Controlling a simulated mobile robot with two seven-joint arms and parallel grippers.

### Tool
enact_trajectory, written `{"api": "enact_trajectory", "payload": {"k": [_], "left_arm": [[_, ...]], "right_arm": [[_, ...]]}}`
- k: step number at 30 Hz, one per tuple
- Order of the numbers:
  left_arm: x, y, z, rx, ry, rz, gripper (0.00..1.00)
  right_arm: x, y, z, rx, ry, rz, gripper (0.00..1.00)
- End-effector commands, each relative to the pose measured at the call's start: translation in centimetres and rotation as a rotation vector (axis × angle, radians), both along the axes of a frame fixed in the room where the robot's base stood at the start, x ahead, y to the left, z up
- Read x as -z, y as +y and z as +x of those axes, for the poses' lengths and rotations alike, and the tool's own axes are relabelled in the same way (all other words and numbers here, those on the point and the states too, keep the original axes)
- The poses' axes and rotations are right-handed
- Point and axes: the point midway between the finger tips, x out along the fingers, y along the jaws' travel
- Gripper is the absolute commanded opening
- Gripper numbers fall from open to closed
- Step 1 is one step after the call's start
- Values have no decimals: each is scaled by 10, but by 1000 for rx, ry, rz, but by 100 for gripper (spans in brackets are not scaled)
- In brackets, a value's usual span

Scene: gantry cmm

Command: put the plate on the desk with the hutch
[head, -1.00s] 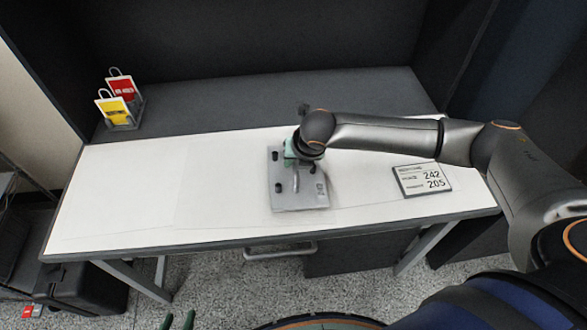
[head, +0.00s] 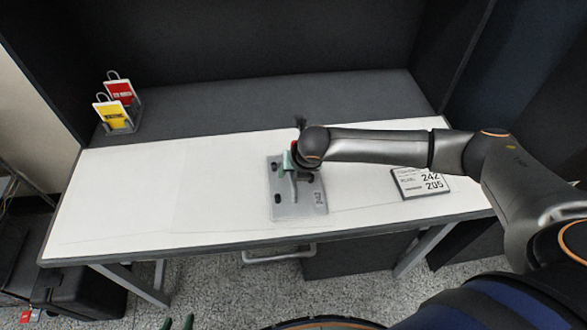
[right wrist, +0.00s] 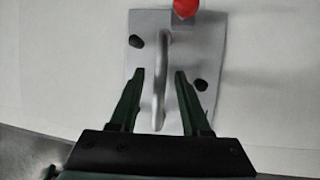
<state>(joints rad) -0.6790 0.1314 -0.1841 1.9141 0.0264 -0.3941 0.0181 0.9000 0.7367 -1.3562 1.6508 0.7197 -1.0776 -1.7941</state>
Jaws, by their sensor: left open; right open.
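The grey plate (head: 299,207) lies flat on the white top of the desk (head: 140,200), near the middle of its front half. It has a raised handle (right wrist: 161,80), black knobs and a red ball at one edge, seen in the right wrist view. My right gripper (right wrist: 157,85) is open, with one finger on each side of the handle and gaps to both. In the head view the right gripper (head: 290,160) is over the plate's far edge, partly hidden by its wrist. My left gripper (head: 178,322) shows only its green fingertips, apart and empty, at the bottom edge.
A sign (head: 420,182) with numbers lies right of the plate. A holder (head: 118,124) with red and yellow tags stands at the back left. Dark panels rise behind the desk. A black case (head: 85,285) is on the floor at left. The desk's left half is clear.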

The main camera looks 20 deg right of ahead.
Motion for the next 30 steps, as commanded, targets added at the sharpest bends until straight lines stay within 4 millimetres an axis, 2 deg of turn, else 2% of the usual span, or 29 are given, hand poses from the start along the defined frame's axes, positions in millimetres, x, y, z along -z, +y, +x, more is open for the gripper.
{"api": "enact_trajectory", "payload": {"k": [5,15,18,24,30], "left_arm": [[-4,0,0,0,0,0,50],[-12,0,0,0,0,0,50],[-14,0,0,0,0,0,50],[-15,0,0,0,0,0,50],[-15,0,0,0,0,0,50]], "right_arm": [[-18,-2,-6,1,-2,1,47],[-82,-5,-35,-1,-4,2,47],[-95,-6,-41,1,-2,2,47],[-108,-7,-48,1,-2,1,47],[-109,-7,-49,1,-1,0,47]]}}
